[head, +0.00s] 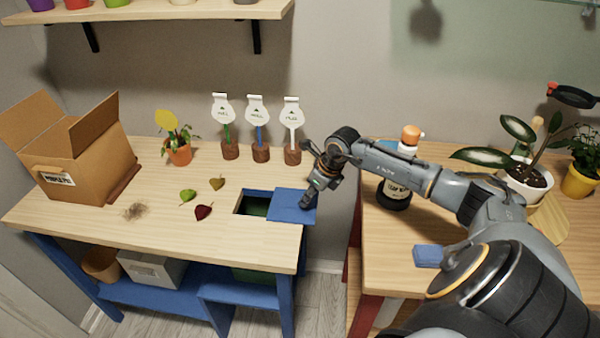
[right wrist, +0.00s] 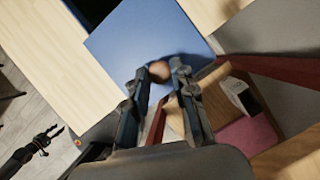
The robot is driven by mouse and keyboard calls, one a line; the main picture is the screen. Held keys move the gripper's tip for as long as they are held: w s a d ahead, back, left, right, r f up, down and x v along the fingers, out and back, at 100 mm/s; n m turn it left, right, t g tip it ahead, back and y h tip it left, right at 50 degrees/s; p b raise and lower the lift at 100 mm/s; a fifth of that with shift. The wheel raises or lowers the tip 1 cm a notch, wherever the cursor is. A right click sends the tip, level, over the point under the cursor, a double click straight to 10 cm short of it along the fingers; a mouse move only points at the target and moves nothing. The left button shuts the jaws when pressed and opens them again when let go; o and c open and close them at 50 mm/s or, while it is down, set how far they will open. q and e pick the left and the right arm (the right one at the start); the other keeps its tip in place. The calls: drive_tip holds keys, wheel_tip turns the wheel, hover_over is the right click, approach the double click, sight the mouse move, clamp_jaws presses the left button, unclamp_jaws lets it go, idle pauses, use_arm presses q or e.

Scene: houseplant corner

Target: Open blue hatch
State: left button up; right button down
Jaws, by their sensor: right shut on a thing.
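The blue hatch (head: 288,206) is a flat panel at the right end of the left wooden table. It lies to the right of a rectangular opening (head: 252,206), which it leaves partly uncovered, with dark green inside. In the right wrist view the blue panel (right wrist: 130,40) has a round brown knob (right wrist: 159,70). My right gripper (head: 306,203) is over the hatch's right side, its fingers (right wrist: 160,82) shut on the knob. My left gripper (right wrist: 42,142) shows small at the lower left of the right wrist view; its jaw state is unclear.
Several leaves, a dirt patch (head: 135,211), an open cardboard box (head: 78,150), a potted plant (head: 179,150) and three white tags on wooden stands (head: 261,152) are on the left table. A gap separates it from the right table (head: 400,240), which holds a bottle and plants.

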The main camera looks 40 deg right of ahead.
drive_tip(key=shift+w+a, duration=0.1)
drive_tip(key=shift+w, duration=0.1)
drive_tip(key=c, duration=1.1)
unclamp_jaws()
drive_tip(key=shift+s, duration=0.1)
drive_tip(key=v, duration=1.2)
